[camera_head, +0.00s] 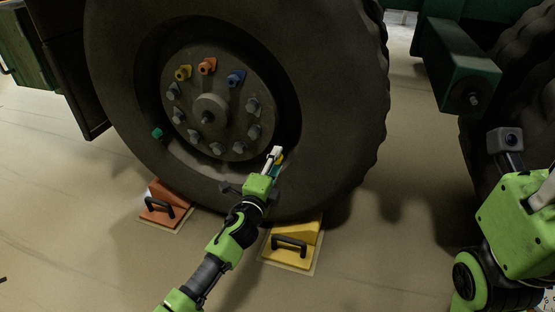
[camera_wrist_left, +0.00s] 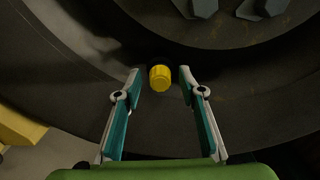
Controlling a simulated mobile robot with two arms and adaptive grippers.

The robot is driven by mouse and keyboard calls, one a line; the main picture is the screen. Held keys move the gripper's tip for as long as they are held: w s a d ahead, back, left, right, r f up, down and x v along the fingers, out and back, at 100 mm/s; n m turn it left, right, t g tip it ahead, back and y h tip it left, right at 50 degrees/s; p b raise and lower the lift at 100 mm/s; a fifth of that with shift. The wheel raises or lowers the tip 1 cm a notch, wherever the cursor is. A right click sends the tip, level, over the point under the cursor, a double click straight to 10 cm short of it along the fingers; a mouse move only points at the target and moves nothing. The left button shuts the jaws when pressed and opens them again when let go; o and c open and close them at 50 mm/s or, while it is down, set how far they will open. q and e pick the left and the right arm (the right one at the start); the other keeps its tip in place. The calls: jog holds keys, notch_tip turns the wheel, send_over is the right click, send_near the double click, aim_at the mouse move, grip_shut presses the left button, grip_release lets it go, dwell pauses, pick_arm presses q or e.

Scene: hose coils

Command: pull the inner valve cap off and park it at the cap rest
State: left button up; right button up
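A yellow ribbed valve cap (camera_wrist_left: 160,77) sits on the dark wheel, below the hub bolts, in the left wrist view. My left gripper (camera_wrist_left: 166,82) is open, with one finger on each side of the cap and a gap to both. In the head view my left gripper (camera_head: 276,160) is at the lower right of the wheel rim, and a bit of yellow shows beside its fingers. A green cap (camera_head: 157,133) sits on the left side of the rim. I cannot make out a cap rest.
The big tyre (camera_head: 340,100) fills the middle. Yellow (camera_head: 182,73), orange (camera_head: 207,66) and blue (camera_head: 236,78) pieces sit on the hub bolts. An orange chock (camera_head: 165,204) and a yellow chock (camera_head: 293,246) stand on the floor below. A green beam (camera_head: 456,66) juts out at right.

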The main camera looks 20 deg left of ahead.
dwell(0.7)
pick_arm(q)
jog(key=c, duration=1)
